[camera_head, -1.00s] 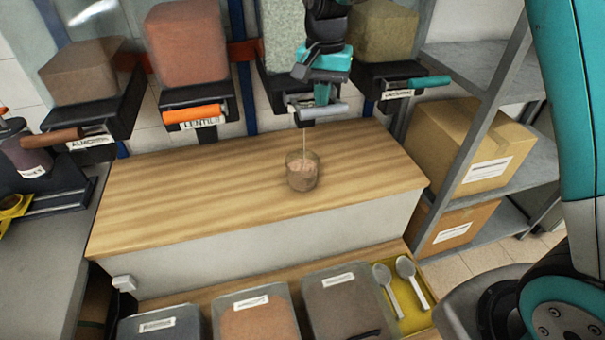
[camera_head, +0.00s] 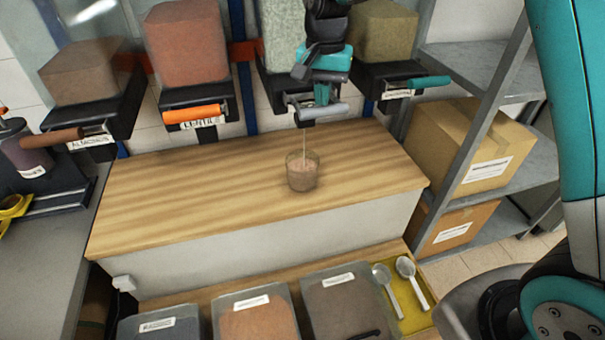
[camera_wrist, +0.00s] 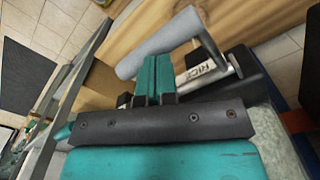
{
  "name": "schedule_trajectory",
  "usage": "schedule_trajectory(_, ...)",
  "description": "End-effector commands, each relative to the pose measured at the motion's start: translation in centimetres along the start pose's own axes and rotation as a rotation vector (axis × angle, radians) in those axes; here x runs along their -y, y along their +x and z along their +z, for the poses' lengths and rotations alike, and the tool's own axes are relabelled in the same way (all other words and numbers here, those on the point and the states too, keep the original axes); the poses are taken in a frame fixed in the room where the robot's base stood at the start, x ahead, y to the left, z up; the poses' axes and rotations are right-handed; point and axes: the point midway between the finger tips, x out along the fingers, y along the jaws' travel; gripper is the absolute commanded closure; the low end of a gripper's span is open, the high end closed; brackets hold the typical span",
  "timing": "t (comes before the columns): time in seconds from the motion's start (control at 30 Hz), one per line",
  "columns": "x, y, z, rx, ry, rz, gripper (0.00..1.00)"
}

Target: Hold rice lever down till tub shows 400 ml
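The rice dispenser (camera_head: 279,50) holds pale speckled grains. Its grey lever (camera_head: 328,114) is under my gripper (camera_head: 321,98). In the wrist view, the RICE label (camera_wrist: 200,71) shows beside the lever (camera_wrist: 158,46), and the two teal fingers of my gripper (camera_wrist: 154,72) are shut together, tips against or very near the lever's bar. A thin stream (camera_head: 304,143) falls from the spout into a clear tub (camera_head: 302,182) upright on the wooden counter. The tub looks mostly full of pinkish-brown contents. Its marks are too small to read.
The lentils dispenser with its orange lever (camera_head: 192,115) is to the left, and a dispenser with a teal lever (camera_head: 428,82) to the right. The wooden counter (camera_head: 190,185) is clear around the tub. Bins and scoops (camera_head: 411,275) sit in front; shelves with boxes (camera_head: 462,150) stand at right.

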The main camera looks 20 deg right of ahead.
Motion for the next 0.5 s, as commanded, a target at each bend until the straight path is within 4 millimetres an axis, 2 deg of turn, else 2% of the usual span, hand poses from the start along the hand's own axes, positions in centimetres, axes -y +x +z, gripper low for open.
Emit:
schedule_trajectory(0.17, 0.0, -0.8, 0.0, 0.000, 0.000, 0.000, 1.00)
schedule_trajectory(0.5, 0.0, -6.3, 0.0, 0.001, 0.000, 0.001, 1.00)
